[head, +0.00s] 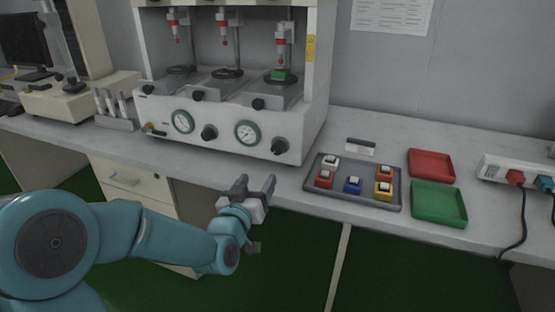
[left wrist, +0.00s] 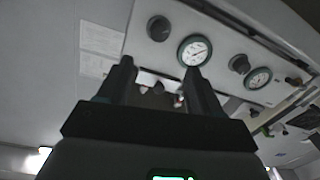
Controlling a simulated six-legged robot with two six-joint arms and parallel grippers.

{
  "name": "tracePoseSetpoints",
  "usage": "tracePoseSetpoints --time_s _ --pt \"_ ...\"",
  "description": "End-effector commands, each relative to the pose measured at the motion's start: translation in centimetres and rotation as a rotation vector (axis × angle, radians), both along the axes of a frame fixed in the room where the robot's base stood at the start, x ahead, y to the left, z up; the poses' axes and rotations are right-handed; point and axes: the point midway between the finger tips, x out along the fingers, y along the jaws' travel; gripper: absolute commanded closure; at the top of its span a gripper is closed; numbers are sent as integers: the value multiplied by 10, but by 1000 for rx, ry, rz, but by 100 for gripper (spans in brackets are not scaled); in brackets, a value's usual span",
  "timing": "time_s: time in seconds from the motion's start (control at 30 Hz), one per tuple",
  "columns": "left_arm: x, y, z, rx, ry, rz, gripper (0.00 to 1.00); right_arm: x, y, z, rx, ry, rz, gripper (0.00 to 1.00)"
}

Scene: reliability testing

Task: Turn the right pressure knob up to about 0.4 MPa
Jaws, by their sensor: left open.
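The right pressure knob (head: 280,146) is a black round knob on the white tester's front panel. It also shows at the upper left of the left wrist view (left wrist: 158,28), which looks upside down. The right pressure gauge (head: 248,133), round with a green rim, sits beside it; the left wrist view shows it larger (left wrist: 194,50). Its reading is too small to tell. My left gripper (head: 255,187) is open and empty, in front of and below the panel, apart from the knob. Its two fingers show in the left wrist view (left wrist: 158,70). My right gripper is not in view.
A left knob (head: 209,132) and left gauge (head: 183,122) share the panel. A grey tray (head: 350,200) with several coloured blocks stands right of the tester, near red (head: 431,165) and green (head: 438,203) trays. A power strip (head: 520,172) lies at far right.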

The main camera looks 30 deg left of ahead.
Motion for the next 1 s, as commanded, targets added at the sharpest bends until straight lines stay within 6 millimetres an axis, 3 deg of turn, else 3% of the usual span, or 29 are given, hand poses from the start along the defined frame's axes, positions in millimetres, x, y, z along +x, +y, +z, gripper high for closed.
tracePoseSetpoints --time_s 0.4,0.6,0.8,1.0 --pt "92 24 0 -1 0 -2 35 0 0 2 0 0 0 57" --pt "127 32 0 -1 1 -3 35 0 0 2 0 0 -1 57" --pt "143 37 0 -1 1 -3 35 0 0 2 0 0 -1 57" --pt "145 38 0 -2 2 -4 35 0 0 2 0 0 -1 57"
